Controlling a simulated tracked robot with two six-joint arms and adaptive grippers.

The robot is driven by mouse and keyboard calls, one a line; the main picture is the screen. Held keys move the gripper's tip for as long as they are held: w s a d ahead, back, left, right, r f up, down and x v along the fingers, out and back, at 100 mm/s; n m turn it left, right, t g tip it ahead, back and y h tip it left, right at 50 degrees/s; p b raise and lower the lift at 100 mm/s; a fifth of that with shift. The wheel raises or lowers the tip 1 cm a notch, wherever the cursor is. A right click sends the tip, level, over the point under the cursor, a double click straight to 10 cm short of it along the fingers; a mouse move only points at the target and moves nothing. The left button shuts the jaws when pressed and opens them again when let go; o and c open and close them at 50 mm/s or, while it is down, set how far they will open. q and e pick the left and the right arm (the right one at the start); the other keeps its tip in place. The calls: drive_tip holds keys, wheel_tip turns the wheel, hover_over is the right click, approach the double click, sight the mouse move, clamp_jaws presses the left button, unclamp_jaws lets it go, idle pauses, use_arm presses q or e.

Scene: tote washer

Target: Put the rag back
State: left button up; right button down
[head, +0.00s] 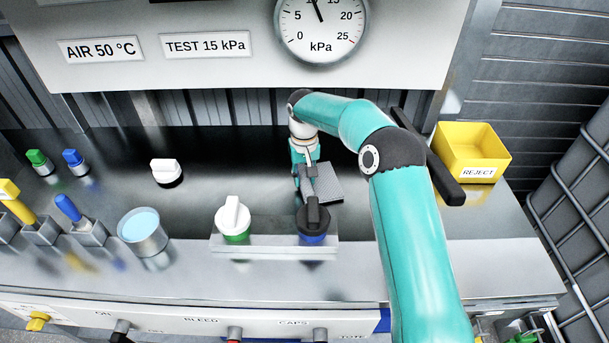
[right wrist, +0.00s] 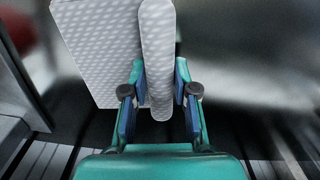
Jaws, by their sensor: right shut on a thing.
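The rag is a light grey, finely patterned cloth. In the right wrist view the rag (right wrist: 98,50) has a wide flat part at the left and a folded ridge between my fingers. My right gripper (right wrist: 160,72) is shut on that ridge. In the head view my right gripper (head: 307,186) points down behind the black-topped blue cap, and the rag (head: 328,182) shows to its right. Whether the rag touches the dark worktop I cannot tell. The arm hides part of the area around it. My left gripper is not in view.
A rack (head: 275,247) holds a white-and-green cap (head: 234,219) and a black-and-blue cap (head: 313,220) just in front of the gripper. A metal cup (head: 143,236) stands left. A yellow REJECT bin (head: 470,150) stands right. The worktop (head: 225,170) left of the gripper is fairly clear.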

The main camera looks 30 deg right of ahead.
drive_tip(key=shift+f, duration=0.25)
idle(0.4)
drive_tip(key=c, duration=0.8)
unclamp_jaws()
drive_tip(key=o, duration=0.8)
drive_tip(key=shift+r, duration=0.1)
drive_tip(key=shift+r+p, duration=2.7)
drive_tip(key=shift+r, duration=0.8)
drive_tip(key=shift+r+p, duration=0.45)
drive_tip(key=shift+r, duration=0.5)
